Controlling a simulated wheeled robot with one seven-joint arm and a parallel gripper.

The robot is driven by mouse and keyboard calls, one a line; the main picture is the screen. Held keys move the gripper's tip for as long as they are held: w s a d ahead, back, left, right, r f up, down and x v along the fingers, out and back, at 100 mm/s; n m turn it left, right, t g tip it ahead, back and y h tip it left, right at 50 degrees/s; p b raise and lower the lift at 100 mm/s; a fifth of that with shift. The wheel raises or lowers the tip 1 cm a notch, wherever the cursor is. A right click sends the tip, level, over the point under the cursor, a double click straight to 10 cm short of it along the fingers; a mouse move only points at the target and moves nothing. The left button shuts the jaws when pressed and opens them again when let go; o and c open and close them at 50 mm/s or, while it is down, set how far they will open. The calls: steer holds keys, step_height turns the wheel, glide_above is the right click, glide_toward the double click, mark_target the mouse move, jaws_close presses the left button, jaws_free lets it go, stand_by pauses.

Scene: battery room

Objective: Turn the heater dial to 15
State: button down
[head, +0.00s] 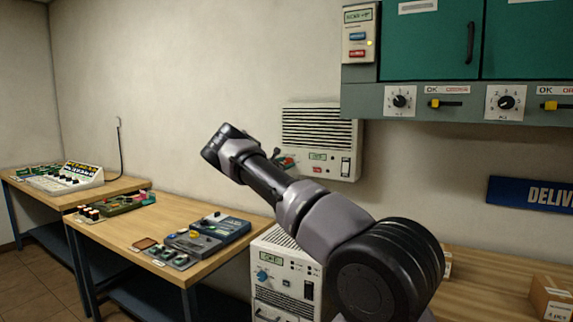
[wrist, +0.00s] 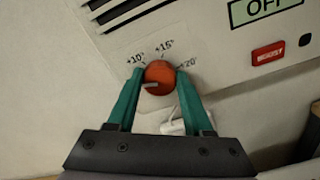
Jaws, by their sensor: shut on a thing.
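The heater (head: 318,128) is a white wall unit with a dark grille, below and left of the green cabinet in the head view. Its heater dial (wrist: 160,78) is a round orange-red knob with +10, +15 and +20 printed around its upper side. A pale grey mark on the knob lies at its lower left, on the side away from +20. My gripper (wrist: 161,72) is shut on the dial, with one teal finger on each side of it. In the head view my gripper (head: 284,162) is small and partly hidden by my arm.
The heater's display (wrist: 264,10), partly cut off, seems to read OFF, above a red label (wrist: 268,54). A white plug-like thing (wrist: 174,126) is below the dial. The green cabinet (head: 430,40) overhangs at upper right. A wooden bench (head: 190,215) with devices stands at left.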

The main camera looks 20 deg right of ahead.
steer(key=m, duration=0.5)
steer(key=shift+s+m, duration=0.1)
steer(key=shift+m, duration=0.2)
steer(key=shift+f+m, duration=0.2)
steer(key=shift+m, duration=3.6)
steer(key=shift+f+m, duration=0.15)
steer(key=shift+m, duration=3.65)
steer(key=shift+c, duration=1.5)
jaws_free()
steer(key=shift+r, duration=0.1)
